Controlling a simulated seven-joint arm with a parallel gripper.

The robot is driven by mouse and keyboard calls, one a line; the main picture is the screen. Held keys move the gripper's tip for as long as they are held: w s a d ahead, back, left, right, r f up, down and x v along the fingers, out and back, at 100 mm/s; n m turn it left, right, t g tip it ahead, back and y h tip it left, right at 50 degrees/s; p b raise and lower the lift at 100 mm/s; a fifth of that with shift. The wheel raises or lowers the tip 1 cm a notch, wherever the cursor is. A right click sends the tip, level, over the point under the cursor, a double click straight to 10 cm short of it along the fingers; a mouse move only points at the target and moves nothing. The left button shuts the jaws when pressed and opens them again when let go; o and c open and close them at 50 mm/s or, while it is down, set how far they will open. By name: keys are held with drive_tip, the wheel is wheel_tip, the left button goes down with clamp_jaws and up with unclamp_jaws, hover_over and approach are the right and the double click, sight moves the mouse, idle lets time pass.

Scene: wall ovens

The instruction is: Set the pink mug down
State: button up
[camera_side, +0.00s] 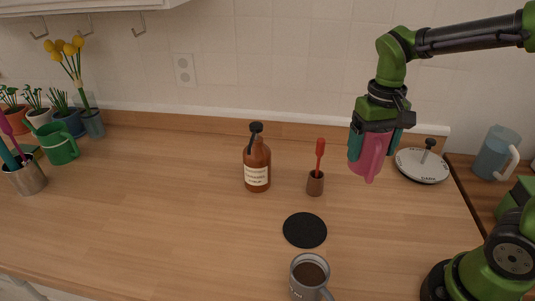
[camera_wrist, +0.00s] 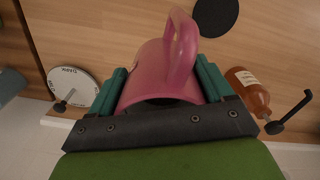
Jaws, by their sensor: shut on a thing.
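The pink mug (camera_side: 371,153) is held in the air above the right part of the wooden counter in the side view. Its handle faces the front. My gripper (camera_side: 379,146) points down and is shut on the mug, with one teal finger on each side. In the wrist view the pink mug (camera_wrist: 158,72) fills the space between the fingers of my gripper (camera_wrist: 160,88), its handle toward the top of the picture. The mug's underside is clear of the counter.
A black round coaster (camera_side: 305,230) lies bare on the counter. A grey mug of dark drink (camera_side: 305,279), an amber pump bottle (camera_side: 257,167) and a brown cup with a red utensil (camera_side: 315,183) stand around it. Open counter lies left.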

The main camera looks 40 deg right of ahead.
sight(378, 156)
wheel_tip(378, 156, down, 16)
drive_tip(key=shift+r, duration=0.1)
idle(0.4)
drive_tip(key=o, duration=1.3)
drive_tip(key=shift+o, duration=0.2)
wheel_tip(378, 156, up, 12)
drive_tip(key=s+a+r+t+y, duration=0.2)
drive_tip(key=s+r+t, duration=0.3)
drive_tip(key=r, duration=0.3)
drive_tip(key=shift+s+a+t, duration=0.4)
drive_tip(key=shift+a+t, duration=0.1)
drive_tip(key=shift+t, duration=0.4)
drive_tip(key=shift+s+r+n, duration=0.15)
drive_tip(key=shift+r+n, duration=0.1)
drive_tip(key=shift+n, duration=0.05)
drive_tip(key=shift+c, duration=1.1)
drive_tip(key=shift+a, duration=0.1)
drive_tip(key=c, duration=0.8)
